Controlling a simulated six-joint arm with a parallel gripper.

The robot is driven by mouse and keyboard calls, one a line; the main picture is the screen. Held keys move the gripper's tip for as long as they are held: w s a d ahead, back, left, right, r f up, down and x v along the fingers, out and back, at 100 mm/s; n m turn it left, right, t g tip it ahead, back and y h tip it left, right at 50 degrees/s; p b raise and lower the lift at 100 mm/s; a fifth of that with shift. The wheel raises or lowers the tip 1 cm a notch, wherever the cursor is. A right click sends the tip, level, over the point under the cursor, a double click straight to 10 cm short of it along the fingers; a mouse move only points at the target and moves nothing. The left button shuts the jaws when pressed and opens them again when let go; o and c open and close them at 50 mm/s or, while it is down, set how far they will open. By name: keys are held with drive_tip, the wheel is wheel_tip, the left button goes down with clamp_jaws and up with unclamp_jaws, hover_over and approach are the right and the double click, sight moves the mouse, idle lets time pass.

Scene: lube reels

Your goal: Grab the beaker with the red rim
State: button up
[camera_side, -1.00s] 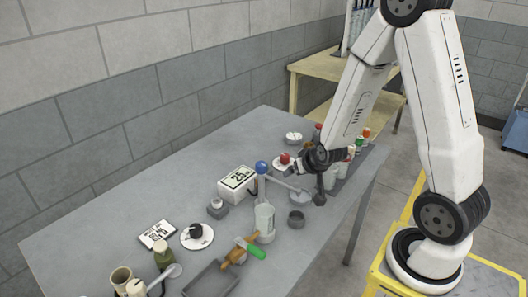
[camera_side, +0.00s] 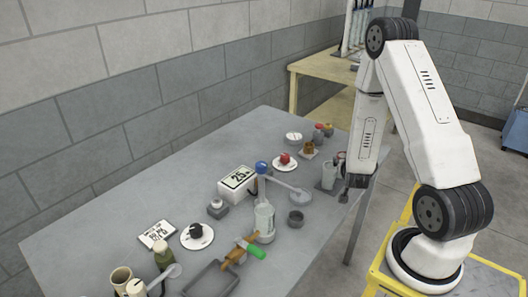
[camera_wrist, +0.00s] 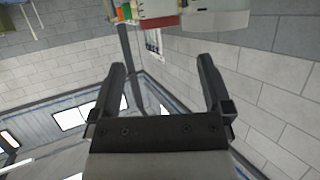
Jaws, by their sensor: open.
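My gripper (camera_wrist: 165,88) is open and empty in the wrist view, with wall and windows showing between its fingers. In the side view it hangs at the table's right edge, beside clear beakers (camera_side: 328,178). At the top of the wrist view, a pale container with a red edge (camera_wrist: 158,22) is cut off by the frame. I cannot tell whether it is the red-rimmed beaker.
A plate with a red item (camera_side: 285,161) lies farther back. Bare table (camera_side: 110,220) lies along the wall.

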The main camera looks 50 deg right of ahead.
sight(343, 154)
drive_tip(key=shift+x, duration=1.3)
drive_tip(key=shift+x, duration=2.6)
drive_tip(key=shift+a+f, duration=0.1)
clamp_jaws()
